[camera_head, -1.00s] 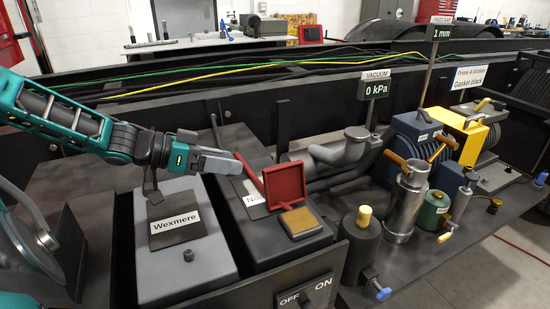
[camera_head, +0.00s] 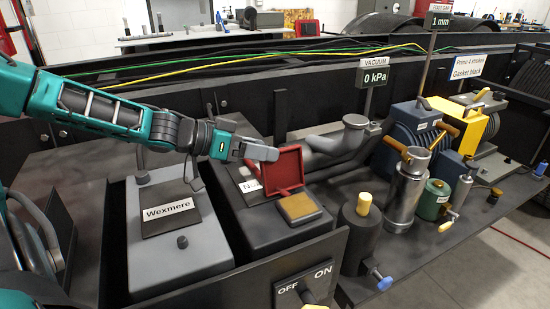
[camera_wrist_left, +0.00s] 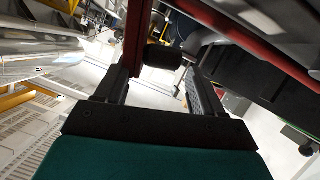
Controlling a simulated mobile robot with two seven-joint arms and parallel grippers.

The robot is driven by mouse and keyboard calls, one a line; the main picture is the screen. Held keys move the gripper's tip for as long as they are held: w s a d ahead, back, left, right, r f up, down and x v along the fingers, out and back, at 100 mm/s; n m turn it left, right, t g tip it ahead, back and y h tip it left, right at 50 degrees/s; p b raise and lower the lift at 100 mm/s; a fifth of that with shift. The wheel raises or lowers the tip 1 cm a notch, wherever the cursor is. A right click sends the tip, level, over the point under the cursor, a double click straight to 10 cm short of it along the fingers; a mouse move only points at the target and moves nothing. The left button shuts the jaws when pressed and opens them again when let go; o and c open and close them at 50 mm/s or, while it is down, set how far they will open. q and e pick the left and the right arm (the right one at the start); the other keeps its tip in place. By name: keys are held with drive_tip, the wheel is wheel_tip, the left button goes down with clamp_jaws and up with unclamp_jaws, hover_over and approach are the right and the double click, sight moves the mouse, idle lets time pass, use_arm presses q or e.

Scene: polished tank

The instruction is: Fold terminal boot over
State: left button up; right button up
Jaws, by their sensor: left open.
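The terminal boot (camera_head: 284,170) is a red square cap with a raised rim. It stands tilted up on the black battery in the head view. A brass-coloured terminal pad (camera_head: 299,207) lies uncovered in front of it. My left gripper (camera_head: 268,152) is at the boot's upper left edge, with its jaws open. In the left wrist view, the open fingers (camera_wrist_left: 160,88) have a red bar near the left one and a small dark block beyond them. I cannot tell whether a finger touches the boot. My right gripper does not show.
A grey battery labelled Wexmere (camera_head: 170,210) stands left of the black one. An OFF/ON switch panel (camera_head: 305,285) is in front. A black cylinder with a yellow cap (camera_head: 361,230) and a metal canister (camera_head: 407,190) stand to the right. Cables (camera_head: 240,68) run behind.

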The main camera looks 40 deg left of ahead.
use_arm(q)
drive_tip(key=shift+b+x, duration=1.05)
drive_tip(key=shift+x, duration=0.45)
drive_tip(key=shift+w+d+f, duration=0.25)
drive_tip(key=shift+w+d, duration=0.05)
drive_tip(key=shift+w, duration=0.1)
drive_tip(key=shift+c, duration=0.4)
drive_tip(key=shift+r, duration=0.1)
clamp_jaws()
